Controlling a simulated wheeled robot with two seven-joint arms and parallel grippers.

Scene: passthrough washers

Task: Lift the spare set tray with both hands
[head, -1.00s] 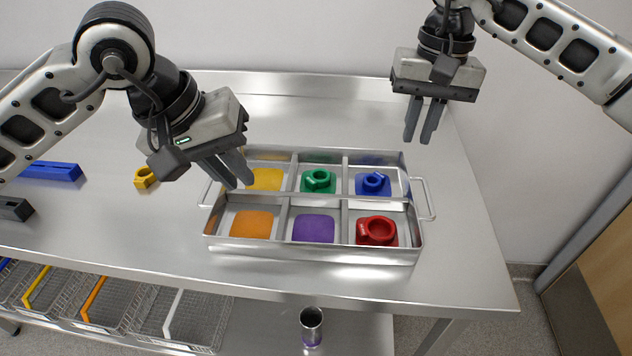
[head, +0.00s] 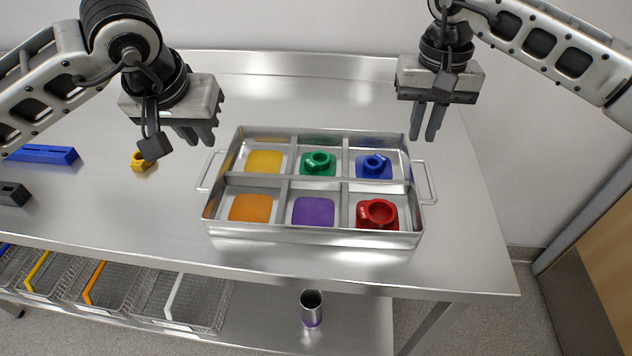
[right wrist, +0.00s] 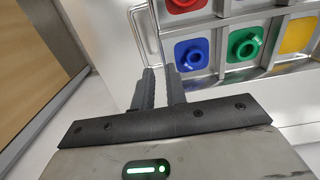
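The spare set tray (head: 312,234) is a metal tray with six compartments and a wire handle at each end, lying flat on the steel table. It holds a green ring piece (head: 318,163), a blue one (head: 374,166) and a red one (head: 378,213); the yellow, orange and purple compartments hold no piece. My left gripper (head: 197,138) is above and behind the left handle (head: 207,172), slightly open and empty. My right gripper (head: 428,136) is above and behind the right handle (head: 427,183), its fingers a small gap apart and empty. The right wrist view shows that handle (right wrist: 143,35) beyond the fingers.
A yellow ring piece (head: 141,161), a blue block (head: 42,154) and a dark block (head: 13,194) lie on the table left of the tray. Wire baskets (head: 150,305) and a metal cup (head: 312,307) are on the lower shelf. The table behind the tray is clear.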

